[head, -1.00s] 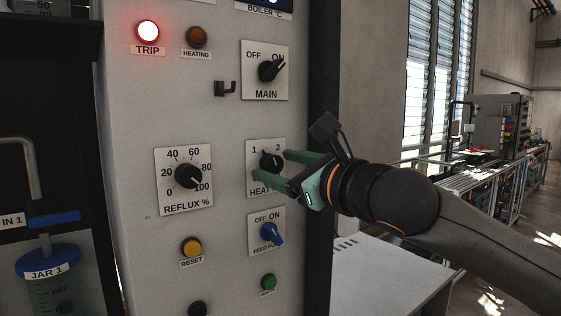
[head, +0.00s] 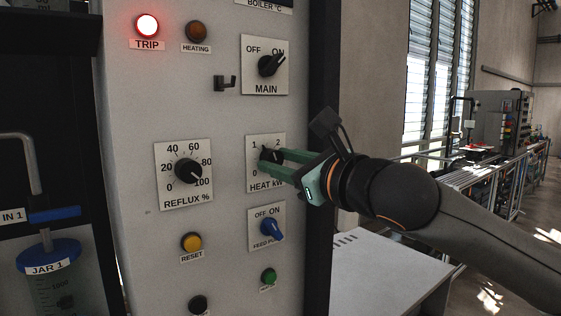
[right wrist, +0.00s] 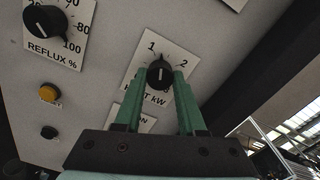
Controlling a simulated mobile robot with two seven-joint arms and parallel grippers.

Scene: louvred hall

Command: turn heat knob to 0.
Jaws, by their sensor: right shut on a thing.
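The heat knob is a black dial on a white plate marked HEAT kW, on the grey panel; its plate (head: 252,172) shows 1 and 2, with the 0 at lower left. My right gripper (head: 266,158) reaches in from the right with green fingers, shut on the knob. In the right wrist view the heat knob (right wrist: 160,73) sits between the two fingertips (right wrist: 157,82). Its white pointer line there lies roughly upright in the picture, between the 1 and 2 marks. In the head view the fingers partly cover the knob. My left gripper is not in view.
Above is the MAIN switch (head: 269,65), below the feed pump switch (head: 271,229). The reflux knob (head: 187,171) is to the left. The red TRIP lamp (head: 147,25) is lit. A pale table (head: 385,270) stands at lower right.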

